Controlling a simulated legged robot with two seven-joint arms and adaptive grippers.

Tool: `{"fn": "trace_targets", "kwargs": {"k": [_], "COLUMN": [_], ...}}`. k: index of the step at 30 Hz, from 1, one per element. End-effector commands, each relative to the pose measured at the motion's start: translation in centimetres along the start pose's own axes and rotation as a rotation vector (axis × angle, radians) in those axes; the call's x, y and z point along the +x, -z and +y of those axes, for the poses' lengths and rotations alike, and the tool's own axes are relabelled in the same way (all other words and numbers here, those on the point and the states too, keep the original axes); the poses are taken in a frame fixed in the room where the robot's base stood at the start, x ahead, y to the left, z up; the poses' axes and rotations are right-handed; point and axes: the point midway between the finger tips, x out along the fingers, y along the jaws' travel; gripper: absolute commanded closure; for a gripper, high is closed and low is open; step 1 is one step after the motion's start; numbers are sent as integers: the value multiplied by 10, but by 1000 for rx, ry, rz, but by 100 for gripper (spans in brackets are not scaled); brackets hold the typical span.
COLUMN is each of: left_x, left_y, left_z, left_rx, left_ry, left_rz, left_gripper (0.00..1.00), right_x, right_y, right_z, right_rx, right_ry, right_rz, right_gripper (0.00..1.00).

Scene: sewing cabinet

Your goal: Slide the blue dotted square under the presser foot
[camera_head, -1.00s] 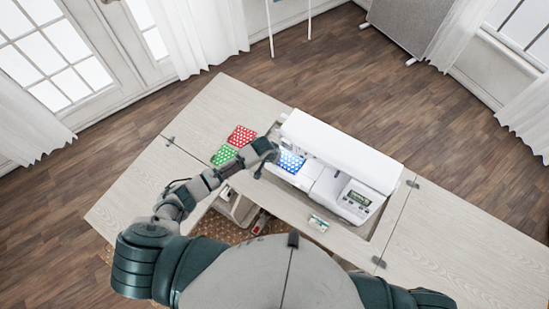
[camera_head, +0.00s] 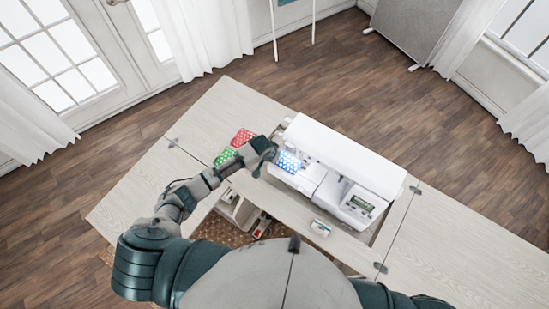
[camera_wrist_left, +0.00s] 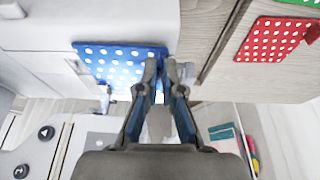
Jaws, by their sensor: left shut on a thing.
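The blue square with white dots (camera_head: 287,161) lies flat on the left part of the white sewing machine's bed (camera_head: 308,178). My left gripper (camera_head: 268,165) is at its left end, seen from the head. In the left wrist view my left gripper (camera_wrist_left: 161,70) is shut on the edge of the blue dotted square (camera_wrist_left: 112,60). A small metal part (camera_wrist_left: 105,98), perhaps the presser foot, shows beside the square. The presser foot cannot be made out in the head view, and I cannot tell whether the cloth is under it. My right gripper is not in view.
A red dotted square (camera_head: 242,137) and a green dotted square (camera_head: 225,155) lie on the wooden cabinet top (camera_head: 215,105), left of the machine. The right cabinet leaf (camera_head: 465,250) is clear.

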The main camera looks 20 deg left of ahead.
Motion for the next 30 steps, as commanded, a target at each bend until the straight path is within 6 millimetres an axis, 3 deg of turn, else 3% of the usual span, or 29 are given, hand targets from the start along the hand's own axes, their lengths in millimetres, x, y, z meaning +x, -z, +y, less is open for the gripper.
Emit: {"fn": "trace_targets", "kwargs": {"k": [8,14,15,18,26,30], "left_x": [0,0,0,0,0,-10], "left_y": [2,2,2,2,2,2], "left_z": [5,6,6,6,5,5], "left_rx": [1,1,1,1,1,1], "left_ry": [-2,-1,-1,-1,-1,-1], "left_rz": [2,1,1,1,0,1], "left_gripper": [100,100,85,65,65,65], "right_x": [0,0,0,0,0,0], "right_y": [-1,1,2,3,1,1], "right_z": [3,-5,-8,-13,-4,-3], "right_rx": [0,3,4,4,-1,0], "right_ry": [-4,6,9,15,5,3], "right_rz": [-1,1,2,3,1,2], "right_gripper": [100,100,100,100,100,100]}}
